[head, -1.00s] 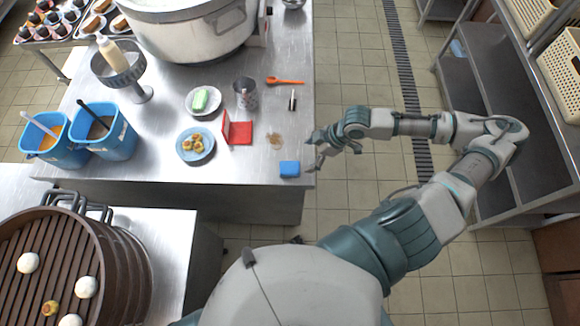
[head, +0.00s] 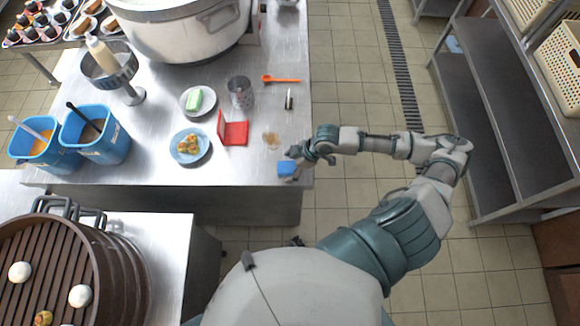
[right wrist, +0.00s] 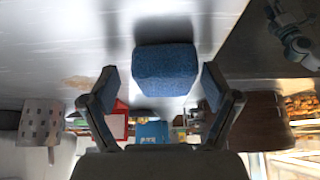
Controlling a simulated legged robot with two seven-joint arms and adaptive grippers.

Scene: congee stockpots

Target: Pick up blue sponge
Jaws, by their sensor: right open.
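The blue sponge (head: 286,168) lies on the steel table near its front right corner. In the right wrist view the sponge (right wrist: 166,70) sits ahead of and between the two fingers, with a gap on each side. My right gripper (head: 293,163) is open and empty at the table's right edge, and partly covers the sponge in the head view. It also shows in the right wrist view (right wrist: 157,88), with both fingers spread. I cannot tell if a finger touches the sponge. My left gripper is not in view.
A red open case (head: 235,134), a blue plate with food (head: 177,149), a metal cup (head: 240,92) and an orange spoon (head: 281,79) stand farther back and left. A brown stain (head: 271,140) lies behind the sponge. The floor right of the table is clear.

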